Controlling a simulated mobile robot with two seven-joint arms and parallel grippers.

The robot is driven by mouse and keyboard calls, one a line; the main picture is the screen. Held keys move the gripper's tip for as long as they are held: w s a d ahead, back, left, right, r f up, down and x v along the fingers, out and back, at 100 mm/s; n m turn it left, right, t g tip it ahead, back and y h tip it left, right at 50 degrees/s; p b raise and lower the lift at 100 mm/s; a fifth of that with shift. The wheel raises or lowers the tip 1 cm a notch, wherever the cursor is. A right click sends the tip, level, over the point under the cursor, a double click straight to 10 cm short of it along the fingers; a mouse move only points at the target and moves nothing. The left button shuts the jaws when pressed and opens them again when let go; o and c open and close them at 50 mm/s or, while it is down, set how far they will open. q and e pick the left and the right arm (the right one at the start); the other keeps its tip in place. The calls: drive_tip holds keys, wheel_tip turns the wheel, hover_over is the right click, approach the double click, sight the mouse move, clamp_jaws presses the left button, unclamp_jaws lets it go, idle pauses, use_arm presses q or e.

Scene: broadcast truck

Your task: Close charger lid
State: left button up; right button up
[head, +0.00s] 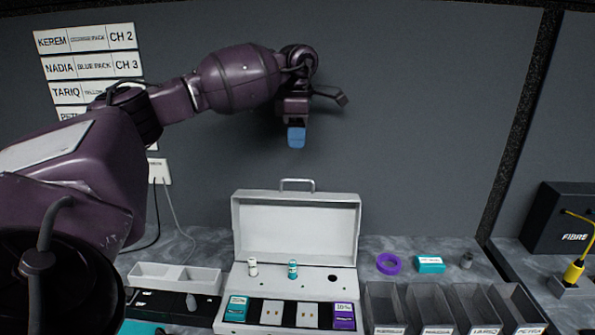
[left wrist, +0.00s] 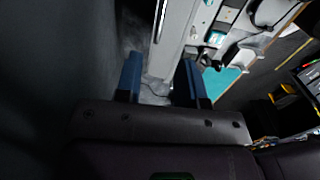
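The charger (head: 290,283) is a pale grey case on the counter. Its lid (head: 295,230) stands open, upright at the back, with a handle (head: 297,182) on its top edge. A teal pack (head: 236,308) and a purple pack (head: 344,316) sit in its end bays. The two middle bays show bare contacts. My left gripper (head: 296,138) hangs above the lid with blue fingertips, apart from it. In the left wrist view, the fingers (left wrist: 160,80) are open with nothing between them; the lid (left wrist: 176,38) lies beyond them. My right gripper is not in view.
A white cylinder (head: 252,267) and a teal one (head: 292,269) stand in the charger's rear row. A white tray (head: 180,272) is to the left. Grey labelled bins (head: 436,305), purple tape (head: 389,263) and a teal box (head: 430,264) are to the right. The wall is close behind.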

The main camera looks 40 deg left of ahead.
use_arm(q)
wheel_tip(320, 180, down, 9)
drive_tip(key=shift+s+d+f, duration=0.15)
drive_tip(key=shift+f, duration=0.05)
idle(0.3)
drive_tip(key=shift+c, duration=0.2)
clamp_jaws()
